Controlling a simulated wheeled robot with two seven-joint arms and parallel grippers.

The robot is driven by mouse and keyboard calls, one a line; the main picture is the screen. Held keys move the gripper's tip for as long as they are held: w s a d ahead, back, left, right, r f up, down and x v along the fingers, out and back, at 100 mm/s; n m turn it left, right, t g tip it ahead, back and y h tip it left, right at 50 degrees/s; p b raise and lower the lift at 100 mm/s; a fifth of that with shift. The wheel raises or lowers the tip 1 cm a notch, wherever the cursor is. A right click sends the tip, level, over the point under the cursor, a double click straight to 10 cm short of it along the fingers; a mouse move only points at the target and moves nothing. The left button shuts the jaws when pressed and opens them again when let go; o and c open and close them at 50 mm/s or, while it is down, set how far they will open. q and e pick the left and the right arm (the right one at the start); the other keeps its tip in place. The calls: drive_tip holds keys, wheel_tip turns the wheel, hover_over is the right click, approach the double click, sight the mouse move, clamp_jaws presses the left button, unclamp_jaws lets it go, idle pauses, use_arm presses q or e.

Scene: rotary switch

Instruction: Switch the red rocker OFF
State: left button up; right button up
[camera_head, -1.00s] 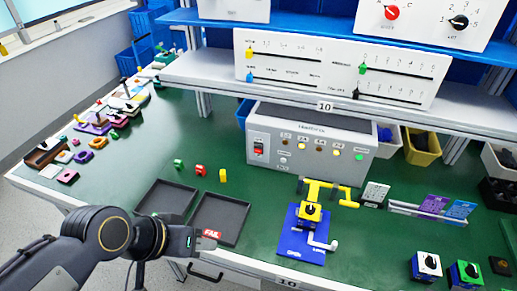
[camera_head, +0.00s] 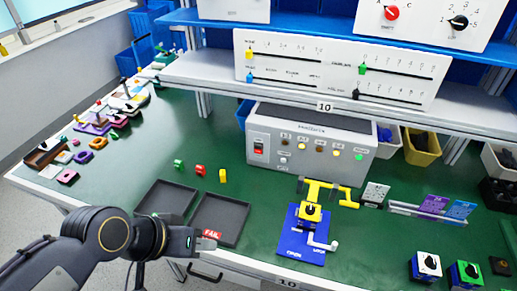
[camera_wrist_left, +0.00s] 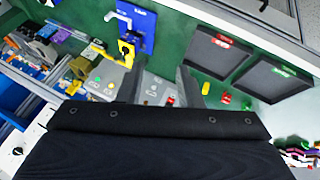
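The red rocker (camera_head: 258,148) is on the left part of the grey control box's front (camera_head: 270,170), under the shelf at the back of the green bench. It is small, and I cannot tell which side is pressed. It also shows as a red spot in the left wrist view (camera_wrist_left: 171,101). My left gripper (camera_head: 192,241) is at the bench's front edge, beside the dark trays, well apart from the box. In the left wrist view its two fingers (camera_wrist_left: 161,82) stand apart with nothing held between them. My right gripper is not in view.
Two dark trays (camera_head: 223,197) lie between my left gripper and the box, with small green, red and yellow pieces (camera_head: 223,175) behind them. A blue plate with a yellow crank fixture (camera_head: 293,240) stands in front of the box.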

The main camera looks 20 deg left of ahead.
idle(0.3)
use_arm(q)
clamp_jaws()
idle(1.6)
